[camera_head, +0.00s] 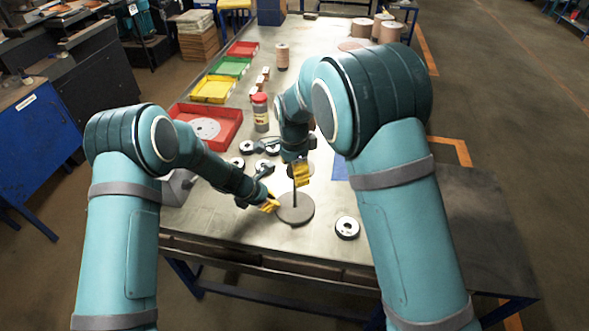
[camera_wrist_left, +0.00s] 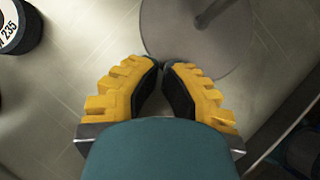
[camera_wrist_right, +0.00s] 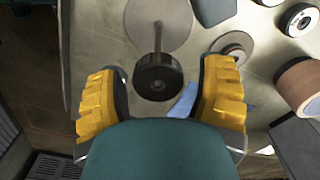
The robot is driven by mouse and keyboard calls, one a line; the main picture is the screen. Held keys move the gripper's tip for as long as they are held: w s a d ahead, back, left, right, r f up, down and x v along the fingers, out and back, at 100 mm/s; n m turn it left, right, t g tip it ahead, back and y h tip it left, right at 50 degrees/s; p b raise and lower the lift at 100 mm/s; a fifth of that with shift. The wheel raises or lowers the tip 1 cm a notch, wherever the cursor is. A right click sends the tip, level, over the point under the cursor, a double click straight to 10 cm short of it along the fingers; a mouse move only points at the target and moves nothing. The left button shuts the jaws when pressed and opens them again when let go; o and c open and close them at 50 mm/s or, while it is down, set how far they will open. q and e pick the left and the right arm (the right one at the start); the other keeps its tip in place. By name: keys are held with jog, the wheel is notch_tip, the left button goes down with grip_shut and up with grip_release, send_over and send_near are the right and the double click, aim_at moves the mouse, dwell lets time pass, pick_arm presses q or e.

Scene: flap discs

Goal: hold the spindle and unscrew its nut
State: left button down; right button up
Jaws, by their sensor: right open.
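The spindle stands upright on a round grey base (camera_head: 295,209) near the table's front. Its thin rod (camera_head: 295,190) rises from the base. Its dark round nut (camera_wrist_right: 158,76) sits at the rod's top in the right wrist view. My right gripper (camera_head: 301,172) is above the base with fingers spread wide, one on each side of the nut and apart from it. My left gripper (camera_head: 270,205) is low, left of the rod. In the left wrist view its fingertips (camera_wrist_left: 163,66) meet with nothing visible between them, beside the base (camera_wrist_left: 180,55). The head view hides the nut.
A loose disc (camera_head: 347,228) lies right of the base; several more (camera_head: 246,147) lie to the left. A red tray (camera_head: 230,136), a yellow tray (camera_head: 213,89) and a bottle (camera_head: 261,112) stand farther back. Free tabletop lies in front.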

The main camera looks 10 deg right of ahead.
jog(key=m, duration=0.2)
jog(key=shift+m, duration=0.3)
jog(key=shift+s, duration=0.1)
jog(key=c, duration=0.9)
jog(key=n, duration=0.7)
jog(key=shift+n, duration=0.4)
jog(key=n, duration=2)
jog(key=shift+n, duration=0.4)
